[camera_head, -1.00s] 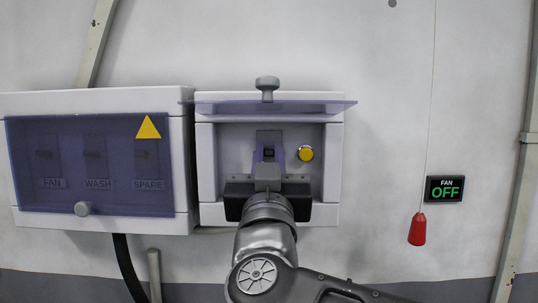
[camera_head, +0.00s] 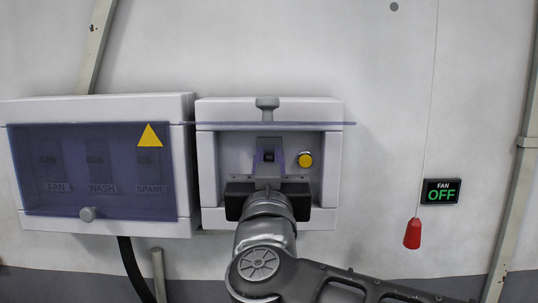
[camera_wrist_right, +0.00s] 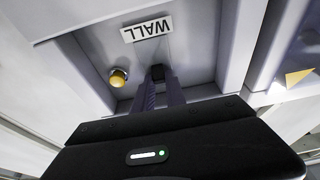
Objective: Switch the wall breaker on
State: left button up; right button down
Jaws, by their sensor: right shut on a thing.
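The wall breaker box (camera_head: 207,165) is the right-hand box on the wall. Its tinted cover (camera_head: 225,126) is raised and juts out edge-on above the opening. The small dark breaker lever (camera_wrist_right: 157,73) is inside, under an upside-down WALL label (camera_wrist_right: 147,28) in the right wrist view. My right gripper (camera_head: 268,156) reaches in from below, with its fingers shut on the lever. The lever shows only in part between the fingertips, and I cannot tell its on or off position. My left gripper is not in view.
A yellow button (camera_head: 305,160) sits right of the lever. A second box (camera_head: 105,230) with a closed tinted cover over FAN, WASH and SPARE switches adjoins on the left.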

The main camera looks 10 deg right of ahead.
jog(key=c, duration=1.4)
grip_release()
jog(key=shift+o, duration=0.2)
jog(key=shift+s, duration=0.1)
jog(key=b+v, duration=0.2)
jog(key=v, duration=0.5)
jog(key=shift+s, duration=0.25)
jog(key=shift+a+f, duration=0.1)
